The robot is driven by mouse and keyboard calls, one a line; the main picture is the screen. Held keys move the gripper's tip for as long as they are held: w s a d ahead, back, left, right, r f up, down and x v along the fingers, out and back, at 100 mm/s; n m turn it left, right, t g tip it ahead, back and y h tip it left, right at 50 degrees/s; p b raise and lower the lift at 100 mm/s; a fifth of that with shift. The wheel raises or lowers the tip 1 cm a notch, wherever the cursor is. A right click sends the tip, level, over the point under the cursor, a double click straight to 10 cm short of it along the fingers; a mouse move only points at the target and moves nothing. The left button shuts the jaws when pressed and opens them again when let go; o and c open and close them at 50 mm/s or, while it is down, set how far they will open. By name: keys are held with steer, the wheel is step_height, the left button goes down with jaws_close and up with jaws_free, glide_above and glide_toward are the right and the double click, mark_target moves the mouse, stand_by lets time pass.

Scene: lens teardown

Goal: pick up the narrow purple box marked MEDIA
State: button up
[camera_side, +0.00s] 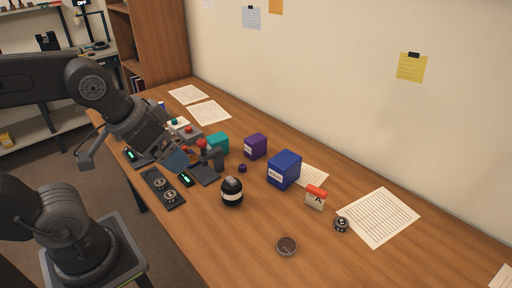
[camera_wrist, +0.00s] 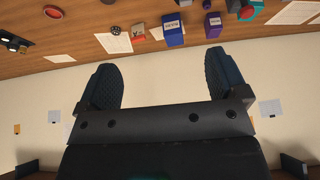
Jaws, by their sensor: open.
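The narrow purple box (camera_side: 255,146) stands upright on the table, between a teal box and a larger blue box. Its pale label is too small to read. In the wrist view the purple box (camera_wrist: 213,26) shows near the top, right of the blue box, above my right-hand finger and apart from it. My gripper (camera_wrist: 161,80) is open, with nothing between its two dark blue fingers. In the side view my gripper (camera_side: 178,160) is left of the purple box, over the cluttered left part of the table, and its fingertips are partly hard to make out.
The blue box (camera_side: 284,170) and teal box (camera_side: 217,143) flank the purple box. The front right of the table is clear.

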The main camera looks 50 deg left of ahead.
steer(key=shift+o, duration=0.6)
steer(key=w+a+r+m+g+y, duration=0.1)
steer(key=w+a+r+m, duration=0.15)
steer(key=w, duration=0.35)
steer(key=w+a+r+m+g, duration=0.1)
steer(key=w+m, duration=0.2)
steer(key=w, duration=0.4)
steer(key=m+g+y, duration=0.3)
steer(key=m, duration=1)
glide_above(256, 138)
steer(key=d, duration=0.4)
step_height(256, 138, down, 18)
steer(key=shift+y, duration=0.3)
steer(key=x, duration=0.7)
steer(key=shift+s+a+f, duration=0.2)
steer(key=shift+f, duration=0.1)
steer(key=shift+x, duration=2.85)
steer(key=shift+s+d, duration=0.1)
steer(key=shift+d, duration=0.15)
